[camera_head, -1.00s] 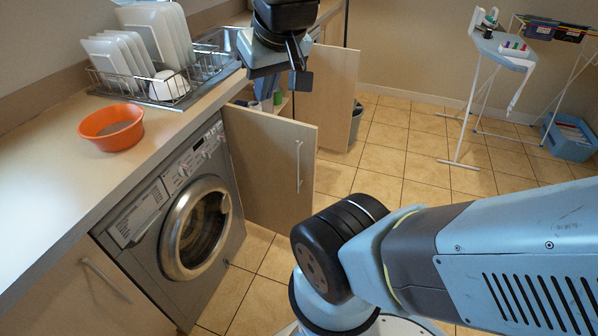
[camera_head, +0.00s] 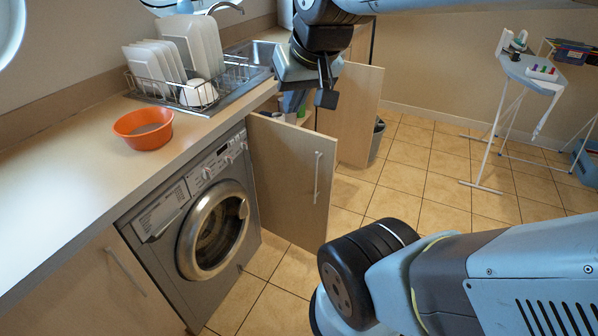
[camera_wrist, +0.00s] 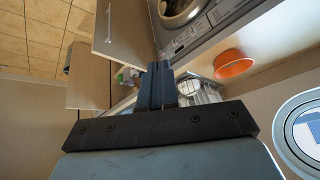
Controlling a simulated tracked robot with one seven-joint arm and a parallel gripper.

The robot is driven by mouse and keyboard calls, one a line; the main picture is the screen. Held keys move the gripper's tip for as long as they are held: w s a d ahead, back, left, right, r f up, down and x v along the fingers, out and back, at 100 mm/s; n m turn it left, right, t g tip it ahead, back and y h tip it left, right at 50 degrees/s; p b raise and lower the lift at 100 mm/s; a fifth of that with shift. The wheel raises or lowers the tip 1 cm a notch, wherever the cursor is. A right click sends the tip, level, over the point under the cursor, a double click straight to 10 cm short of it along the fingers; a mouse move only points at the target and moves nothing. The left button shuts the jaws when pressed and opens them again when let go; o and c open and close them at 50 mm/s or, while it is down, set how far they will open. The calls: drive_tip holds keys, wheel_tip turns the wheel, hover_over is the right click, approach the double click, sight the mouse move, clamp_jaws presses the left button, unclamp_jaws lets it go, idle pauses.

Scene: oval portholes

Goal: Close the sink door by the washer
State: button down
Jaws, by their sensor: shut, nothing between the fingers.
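The sink door by the washer (camera_head: 290,178) is a light wood panel with a vertical metal bar handle (camera_head: 317,177). It stands open, swung out into the room from beside the washer (camera_head: 212,225). A second sink door (camera_head: 358,112) stands open behind it. My gripper (camera_head: 327,92) is shut and empty, above the cabinet opening near the top of the nearer door, apart from its handle. In the wrist view my gripper (camera_wrist: 157,68) points toward the cabinet, with the nearer door (camera_wrist: 125,40) to its left and the washer (camera_wrist: 185,20) to its right.
The counter holds an orange bowl (camera_head: 144,128) and a dish rack (camera_head: 176,90) with plates beside the sink (camera_head: 253,56). A bin (camera_head: 376,141) stands past the far door. An ironing board (camera_head: 531,72) stands at the right. The tiled floor between is clear.

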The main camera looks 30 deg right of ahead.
drive_tip(key=w+a+f+m+t, duration=0.15)
drive_tip(key=w+f+m, duration=0.3)
drive_tip(key=w, duration=0.75)
drive_tip(key=w+a+f+m+t, duration=0.15)
drive_tip(key=w+f+m, duration=0.35)
drive_tip(key=w, duration=0.6)
drive_tip(key=w+d+f+m+g+h, duration=0.1)
drive_tip(key=w+d+f+m+h, duration=0.15)
drive_tip(key=w+f+m, duration=0.4)
drive_tip(key=s+d+f+m+g+h, duration=0.2)
drive_tip(key=s+d+f+m, duration=0.1)
drive_tip(key=f, duration=0.4)
drive_tip(key=s+d+f+m+g+h, duration=0.2)
drive_tip(key=s+d+f+m+g, duration=0.1)
drive_tip(key=f, duration=0.4)
drive_tip(key=s+d+f+m+g+h, duration=0.2)
drive_tip(key=s+d+f+m, duration=0.15)
drive_tip(key=f, duration=0.35)
drive_tip(key=w+d+f, duration=0.3)
drive_tip(key=d+f, duration=0.4)
drive_tip(key=d, duration=0.1)
drive_tip(key=shift+w+d+f, duration=0.2)
drive_tip(key=shift+w+f, duration=0.15)
drive_tip(key=shift+w, duration=0.05)
